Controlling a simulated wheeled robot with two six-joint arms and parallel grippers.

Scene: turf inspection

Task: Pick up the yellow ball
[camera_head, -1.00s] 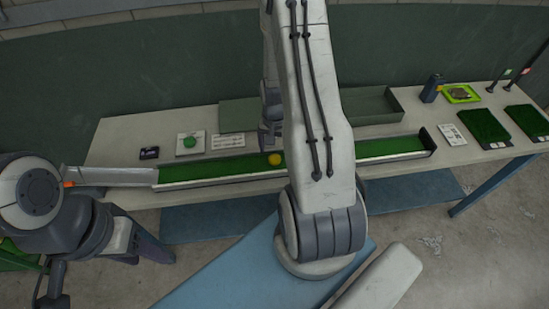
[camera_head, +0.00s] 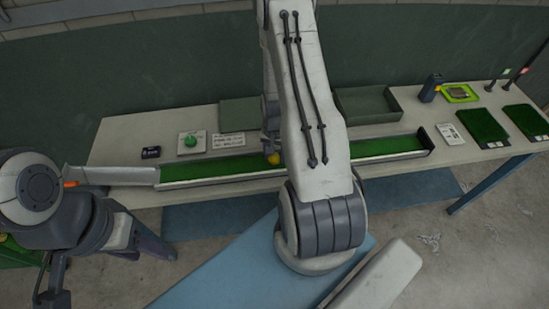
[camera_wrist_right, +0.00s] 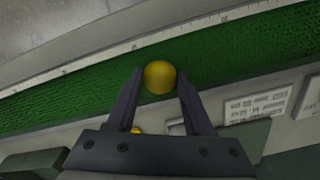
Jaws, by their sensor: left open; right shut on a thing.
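The yellow ball (camera_head: 273,159) is at the green turf track (camera_head: 220,165), partly hidden by my right gripper (camera_head: 270,150). In the right wrist view the ball (camera_wrist_right: 160,77) sits between the fingertips of my right gripper (camera_wrist_right: 160,85), which is shut on it. The turf strip (camera_wrist_right: 70,88) lies behind the ball there; I cannot tell whether the ball still touches it. My left gripper (camera_head: 50,298) is low at the left edge of the head view, away from the table, open; its fingers are hard to make out.
The track has a raised rim and a pale ramp (camera_head: 110,175) at its left end. On the table (camera_head: 120,135) are a green button (camera_head: 190,140), a label card (camera_head: 229,141), an open green tray (camera_head: 368,105), a dark blue bottle (camera_head: 430,88) and turf samples (camera_head: 482,125).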

